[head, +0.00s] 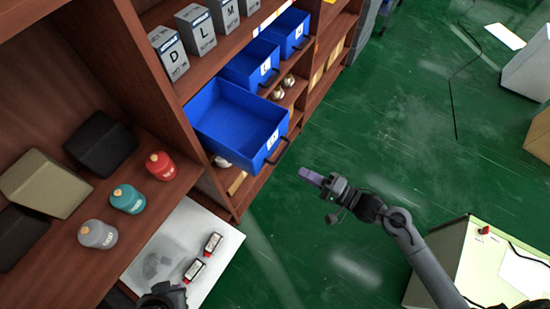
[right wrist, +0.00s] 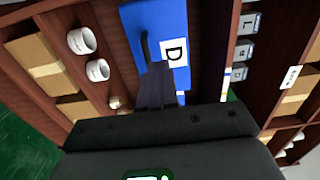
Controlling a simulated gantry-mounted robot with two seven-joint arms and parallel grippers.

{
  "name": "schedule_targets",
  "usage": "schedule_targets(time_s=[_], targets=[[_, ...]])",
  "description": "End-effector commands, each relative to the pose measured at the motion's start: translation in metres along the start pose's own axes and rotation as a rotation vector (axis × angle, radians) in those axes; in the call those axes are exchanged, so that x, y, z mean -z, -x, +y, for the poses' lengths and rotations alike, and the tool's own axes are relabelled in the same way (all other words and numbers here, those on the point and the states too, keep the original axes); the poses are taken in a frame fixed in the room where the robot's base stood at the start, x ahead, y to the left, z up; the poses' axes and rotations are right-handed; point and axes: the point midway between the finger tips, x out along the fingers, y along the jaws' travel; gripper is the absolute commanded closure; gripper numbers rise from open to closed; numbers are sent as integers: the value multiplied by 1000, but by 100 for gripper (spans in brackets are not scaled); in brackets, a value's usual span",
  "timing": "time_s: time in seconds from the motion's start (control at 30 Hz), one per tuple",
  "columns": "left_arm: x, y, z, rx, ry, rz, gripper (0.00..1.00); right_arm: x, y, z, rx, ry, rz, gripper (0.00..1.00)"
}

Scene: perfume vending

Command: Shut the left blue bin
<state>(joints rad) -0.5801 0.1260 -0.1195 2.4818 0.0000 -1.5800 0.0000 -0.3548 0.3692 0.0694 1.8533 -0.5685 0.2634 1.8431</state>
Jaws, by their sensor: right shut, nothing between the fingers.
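The left blue bin (head: 240,117) is pulled far out of its shelf, and its empty inside shows. Its front has a white label and a dark handle (head: 278,153). My right gripper (head: 305,174) is shut and empty, a short way in front of that bin, apart from it in the head view. In the right wrist view the shut fingers (right wrist: 156,85) point at the blue front (right wrist: 190,30) with the D label (right wrist: 173,53), beside the handle (right wrist: 145,45). What seems to be my left gripper (head: 163,297) shows only partly at the bottom edge; its jaws are unclear.
Two more blue bins (head: 250,64) (head: 288,33) stick out farther along the shelf. Grey boxes (head: 170,53) stand above. Red, teal and grey bottles (head: 128,198) stand on the left shelf. A white board (head: 215,255) lies below. Green floor (head: 400,130) is open on the right.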

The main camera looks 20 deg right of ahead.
Motion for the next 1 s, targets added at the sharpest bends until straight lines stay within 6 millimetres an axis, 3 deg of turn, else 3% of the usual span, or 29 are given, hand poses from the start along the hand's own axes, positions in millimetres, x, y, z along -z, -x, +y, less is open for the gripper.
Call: schedule_targets(time_s=[0.3, 0.5, 0.7, 1.0], targets=[[-3, -8, 1, -1, 1, 0, 100, 0, -60, 0, 3, -1, 0, 100], [-4, -12, 2, -5, 6, 0, 100, 0, -90, 0, 3, 0, 1, 100], [-4, -15, 3, -9, 10, 0, 100, 0, -107, 0, 1, 1, 1, 100], [-4, -15, 3, -8, 9, 0, 100, 0, -112, 0, 0, 0, 1, 100]])
